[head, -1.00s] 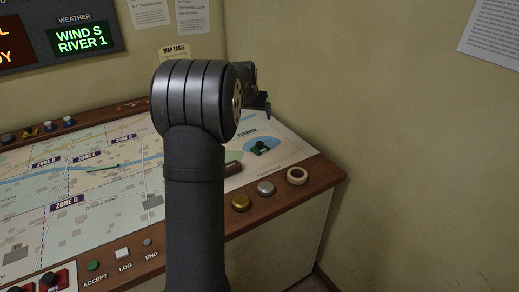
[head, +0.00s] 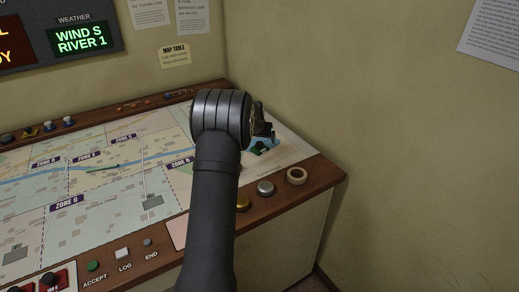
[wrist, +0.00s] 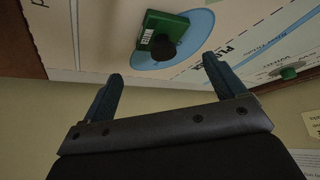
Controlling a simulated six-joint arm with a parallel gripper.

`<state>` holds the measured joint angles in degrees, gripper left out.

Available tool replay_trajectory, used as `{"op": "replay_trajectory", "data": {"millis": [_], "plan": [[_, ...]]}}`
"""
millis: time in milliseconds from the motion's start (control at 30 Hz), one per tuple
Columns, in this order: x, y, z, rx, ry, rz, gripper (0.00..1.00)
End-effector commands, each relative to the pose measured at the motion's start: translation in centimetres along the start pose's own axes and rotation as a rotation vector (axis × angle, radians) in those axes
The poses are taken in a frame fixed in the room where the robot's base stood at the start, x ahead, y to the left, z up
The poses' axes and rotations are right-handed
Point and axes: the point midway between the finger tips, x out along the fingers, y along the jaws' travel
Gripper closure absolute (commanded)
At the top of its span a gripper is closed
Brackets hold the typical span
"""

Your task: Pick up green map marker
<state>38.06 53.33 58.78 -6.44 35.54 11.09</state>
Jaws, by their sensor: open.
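A green block marker (wrist: 158,30) with a dark round knob and a white label lies on the blue lake patch of the map in the wrist view. In the head view the green marker (head: 256,152) shows just below my gripper, partly hidden by it. My gripper (wrist: 162,70) is open and empty in the wrist view, its two fingertips apart and short of the marker, which lies ahead of the gap. In the head view my gripper (head: 268,140) is over the lake patch at the map's right end.
The map table (head: 290,165) has a wooden rim with a gold button (head: 243,203), a silver button (head: 266,188) and a cream ring (head: 297,176) near the marker. The wall stands close behind and right. A small green-topped thing (wrist: 290,73) shows in the wrist view.

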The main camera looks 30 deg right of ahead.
Motion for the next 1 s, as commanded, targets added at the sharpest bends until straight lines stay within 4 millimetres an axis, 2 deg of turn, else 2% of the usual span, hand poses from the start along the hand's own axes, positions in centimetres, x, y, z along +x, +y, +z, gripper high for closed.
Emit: {"op": "replay_trajectory", "data": {"millis": [167,500,833,1000], "plan": [[1.0,0.0,0.1,0.000,-0.001,0.000,0.12],[5.2,-0.1,0.6,0.000,0.000,0.000,0.12],[5.7,-0.1,0.6,0.000,0.000,0.000,0.12],[5.7,-0.1,0.6,0.000,0.000,0.000,0.45]]}}
